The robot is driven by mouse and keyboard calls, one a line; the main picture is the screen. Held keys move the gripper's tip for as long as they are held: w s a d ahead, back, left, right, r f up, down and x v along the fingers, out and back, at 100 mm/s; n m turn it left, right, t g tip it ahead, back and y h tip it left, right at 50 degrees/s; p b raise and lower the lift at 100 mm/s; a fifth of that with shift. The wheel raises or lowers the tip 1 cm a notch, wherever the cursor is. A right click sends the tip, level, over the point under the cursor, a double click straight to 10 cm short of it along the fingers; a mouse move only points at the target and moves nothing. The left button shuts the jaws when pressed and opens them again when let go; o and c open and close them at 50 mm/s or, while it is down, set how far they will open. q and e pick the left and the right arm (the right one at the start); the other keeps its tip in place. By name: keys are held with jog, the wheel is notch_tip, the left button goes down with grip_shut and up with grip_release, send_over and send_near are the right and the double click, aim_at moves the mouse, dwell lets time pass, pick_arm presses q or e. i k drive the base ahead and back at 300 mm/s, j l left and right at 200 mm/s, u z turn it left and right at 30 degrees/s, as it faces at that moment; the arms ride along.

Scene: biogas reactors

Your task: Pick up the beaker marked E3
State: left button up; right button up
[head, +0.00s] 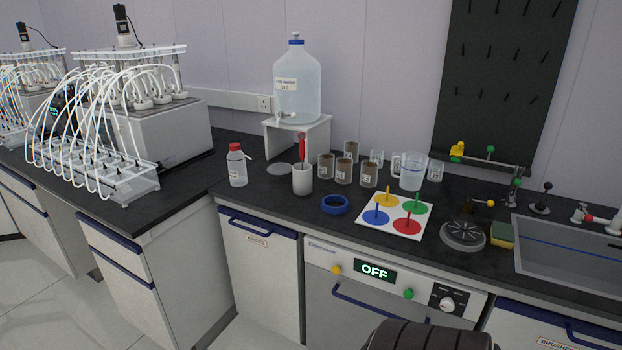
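Several small beakers with brown contents stand in a cluster on the black counter, right of the white stand. Three are at the front: a left one (326,166), a middle one (344,171) and a right one (369,174). Another brown beaker (351,150) stands behind them, and a paler beaker (376,157) is partly hidden behind the front ones. The front beakers carry white labels, too small to read surely, so I cannot tell which is E3. Neither of my grippers is in view.
A clear jug (410,172) stands close right of the beakers. A white board with coloured discs (372,222) and a blue ring (334,205) lie in front. A sink (570,255) is at right.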

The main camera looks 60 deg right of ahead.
aim_at(325, 161)
jog(key=i+j+z, duration=0.2)
jog(key=z, duration=0.2)
jog(key=i+j+z, duration=0.1)
jog(key=j+z, duration=0.25)
jog(key=i+j+z, duration=0.15)
jog(key=z, duration=1.6)
